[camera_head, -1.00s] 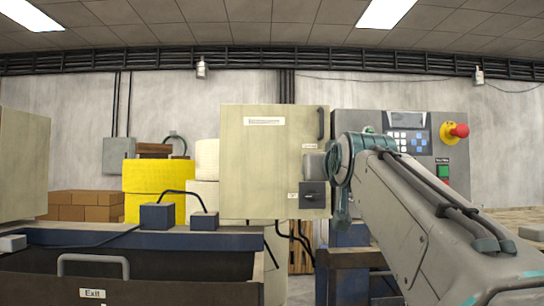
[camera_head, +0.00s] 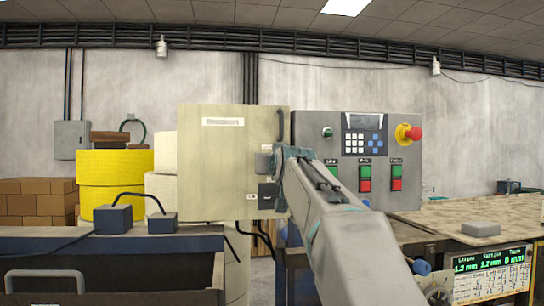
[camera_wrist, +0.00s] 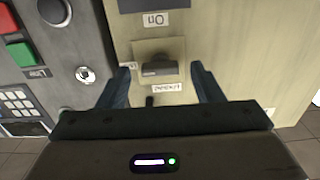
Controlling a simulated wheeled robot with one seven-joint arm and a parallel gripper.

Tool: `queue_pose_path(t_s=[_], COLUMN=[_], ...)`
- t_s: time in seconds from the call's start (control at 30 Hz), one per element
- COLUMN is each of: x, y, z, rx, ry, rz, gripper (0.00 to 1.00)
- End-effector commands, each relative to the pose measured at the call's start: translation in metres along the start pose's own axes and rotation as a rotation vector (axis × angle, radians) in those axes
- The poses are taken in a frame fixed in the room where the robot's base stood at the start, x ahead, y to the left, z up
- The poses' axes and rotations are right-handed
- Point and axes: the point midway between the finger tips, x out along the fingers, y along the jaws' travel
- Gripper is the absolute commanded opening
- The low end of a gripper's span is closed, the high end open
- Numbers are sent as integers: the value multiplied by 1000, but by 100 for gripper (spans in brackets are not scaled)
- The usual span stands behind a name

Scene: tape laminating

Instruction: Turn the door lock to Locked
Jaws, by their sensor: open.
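The door lock is a grey knob on a square plate on the beige cabinet door (camera_head: 215,165). In the wrist view, which shows the panel upside down, the lock knob (camera_wrist: 157,68) lies between my two fingers, its bar roughly level in the picture. A small label beside it appears to read Unlocked. In the head view the lock (camera_head: 262,162) shows just left of my gripper (camera_head: 277,162).
A black switch (camera_head: 268,195) sits below the lock, and a door handle (camera_head: 281,125) is above. Right of the door is a control panel (camera_head: 375,125) with buttons and a red emergency stop (camera_head: 415,133). A blue-grey machine frame (camera_head: 150,242) stands in front at left.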

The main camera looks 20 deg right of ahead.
Motion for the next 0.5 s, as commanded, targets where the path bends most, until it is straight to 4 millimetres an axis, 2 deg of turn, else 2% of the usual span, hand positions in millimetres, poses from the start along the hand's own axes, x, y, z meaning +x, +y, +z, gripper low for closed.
queue_pose_path(t_s=[0.37,0.5], x=[5,5], y=[0,0], z=[1,1], rx=[0,0], ry=[0,0], rz=[0,0], gripper=[60,21])
